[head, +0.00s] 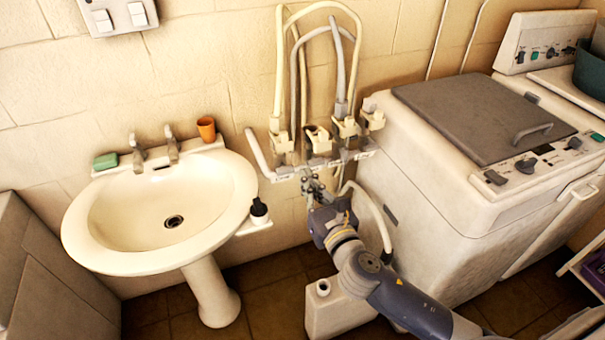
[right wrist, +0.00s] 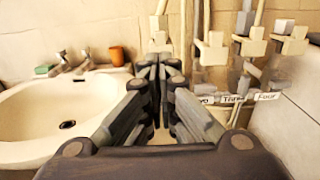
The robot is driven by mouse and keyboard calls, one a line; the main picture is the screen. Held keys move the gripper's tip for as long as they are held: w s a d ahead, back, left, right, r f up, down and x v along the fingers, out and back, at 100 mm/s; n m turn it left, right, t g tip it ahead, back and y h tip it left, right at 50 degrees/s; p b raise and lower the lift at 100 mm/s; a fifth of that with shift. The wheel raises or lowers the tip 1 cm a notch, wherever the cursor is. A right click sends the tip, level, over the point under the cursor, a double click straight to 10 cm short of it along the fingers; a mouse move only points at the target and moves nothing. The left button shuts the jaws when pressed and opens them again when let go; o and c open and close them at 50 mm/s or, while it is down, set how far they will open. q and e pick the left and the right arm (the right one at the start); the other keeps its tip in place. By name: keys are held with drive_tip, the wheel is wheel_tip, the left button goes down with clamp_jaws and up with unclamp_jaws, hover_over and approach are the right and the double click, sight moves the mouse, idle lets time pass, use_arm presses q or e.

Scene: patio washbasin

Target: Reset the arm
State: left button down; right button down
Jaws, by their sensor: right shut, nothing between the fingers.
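My right arm reaches in from the bottom right of the head view. Its gripper (head: 312,186) is in front of the pipes and valves (head: 318,140) on the wall, to the right of the washbasin (head: 238,190). In the right wrist view the two fingers of the right gripper (right wrist: 160,68) meet at their tips, with nothing between them. Labels with words such as "Four" show below the valves there. I cannot tell whether the fingers touch any valve. My left gripper is not in view.
An orange cup (head: 207,129) and a green soap (head: 106,161) sit on the basin's back rim. A white washing machine (head: 440,170) stands right. A pale canister (head: 325,310) is on the floor below my arm.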

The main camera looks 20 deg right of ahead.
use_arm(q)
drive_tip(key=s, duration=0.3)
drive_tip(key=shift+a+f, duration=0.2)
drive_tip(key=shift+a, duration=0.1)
